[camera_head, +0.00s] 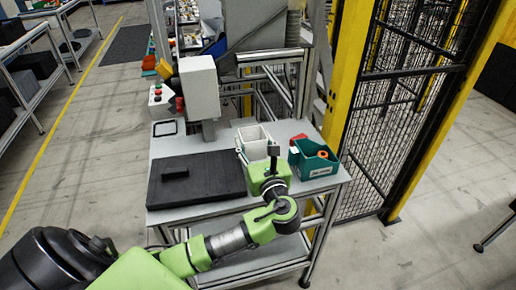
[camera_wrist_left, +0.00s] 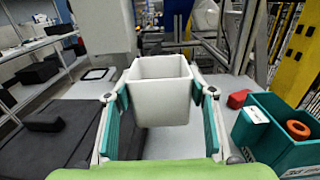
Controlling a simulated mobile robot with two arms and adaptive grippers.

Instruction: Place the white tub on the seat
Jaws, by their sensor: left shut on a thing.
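The white tub (camera_head: 254,135) is an open-topped square container, upright at the back right of the grey table. My left gripper (camera_wrist_left: 160,108) is shut on the tub, its teal finger pads against two opposite sides. The tub's empty-looking inside shows in the left wrist view (camera_wrist_left: 160,68). I cannot tell whether its base touches the table. A thin black rectangular outline (camera_head: 165,121) lies on the tabletop left of the tub, beyond the black mat; I cannot tell for sure whether it is the seat. My right gripper is out of view.
A black mat (camera_head: 225,180) with a small black block (camera_head: 175,172) covers the front left of the table (camera_head: 330,180). A grey box on a post (camera_head: 200,88) stands between outline and tub. A green bin (camera_head: 318,168) with an orange ring and a red block (camera_head: 298,139) are right.

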